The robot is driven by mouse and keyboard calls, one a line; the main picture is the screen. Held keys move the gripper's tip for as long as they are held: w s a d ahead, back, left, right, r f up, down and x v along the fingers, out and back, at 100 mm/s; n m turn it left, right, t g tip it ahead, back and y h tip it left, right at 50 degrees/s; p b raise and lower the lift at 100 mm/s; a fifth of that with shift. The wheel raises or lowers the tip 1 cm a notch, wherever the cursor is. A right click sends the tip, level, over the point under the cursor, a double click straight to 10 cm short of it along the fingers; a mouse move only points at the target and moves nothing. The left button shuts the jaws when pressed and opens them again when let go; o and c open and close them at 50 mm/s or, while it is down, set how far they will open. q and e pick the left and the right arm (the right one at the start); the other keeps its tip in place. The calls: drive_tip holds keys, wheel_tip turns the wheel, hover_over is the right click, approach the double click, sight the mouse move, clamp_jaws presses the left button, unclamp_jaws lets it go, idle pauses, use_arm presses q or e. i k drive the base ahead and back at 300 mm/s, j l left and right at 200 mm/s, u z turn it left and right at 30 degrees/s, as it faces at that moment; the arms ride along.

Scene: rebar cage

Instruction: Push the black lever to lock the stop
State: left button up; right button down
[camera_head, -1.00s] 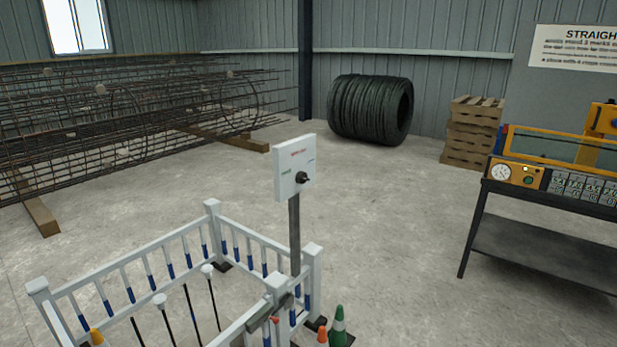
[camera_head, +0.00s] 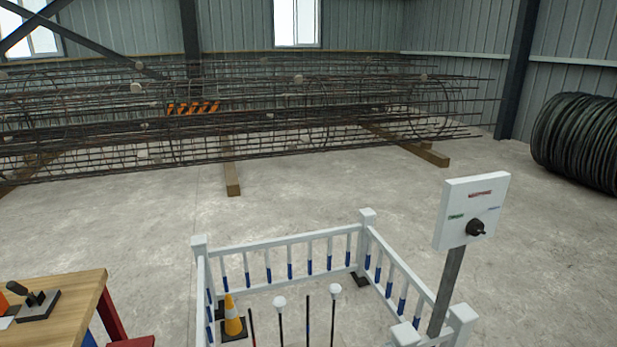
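A black lever (camera_head: 38,297) on a dark base plate stands on a wooden table (camera_head: 75,290) at the lower left; it is small and partly near the frame edge. I cannot tell whether this is the stop's lever or how it is set. A white panel (camera_head: 460,200) on a grey post stands at the right, with a black knob (camera_head: 476,228) and small red, green and blue labels. Neither of my grippers is in view.
A white railing pen (camera_head: 285,243) with blue-marked bars holds an orange cone (camera_head: 232,317) and several thin posts. A long rebar cage (camera_head: 250,120) lies on wooden beams behind. A black coil (camera_head: 580,142) stands at right. Concrete floor between is clear.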

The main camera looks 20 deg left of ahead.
sight(13, 287)
drive_tip(key=i+l+u, duration=0.1)
drive_tip(key=u, duration=0.4)
drive_tip(key=i+l+u, duration=0.2)
drive_tip(key=u, duration=0.25)
drive_tip(key=i+l+u, duration=0.2)
drive_tip(key=u, duration=0.3)
drive_tip(key=l+u, duration=0.25)
drive_tip(key=u, duration=0.2)
drive_tip(key=i+l+u, duration=0.1)
drive_tip(key=l+u, duration=0.2)
drive_tip(key=u, duration=0.2)
drive_tip(key=l+u, duration=0.8)
drive_tip(key=l, duration=0.2)
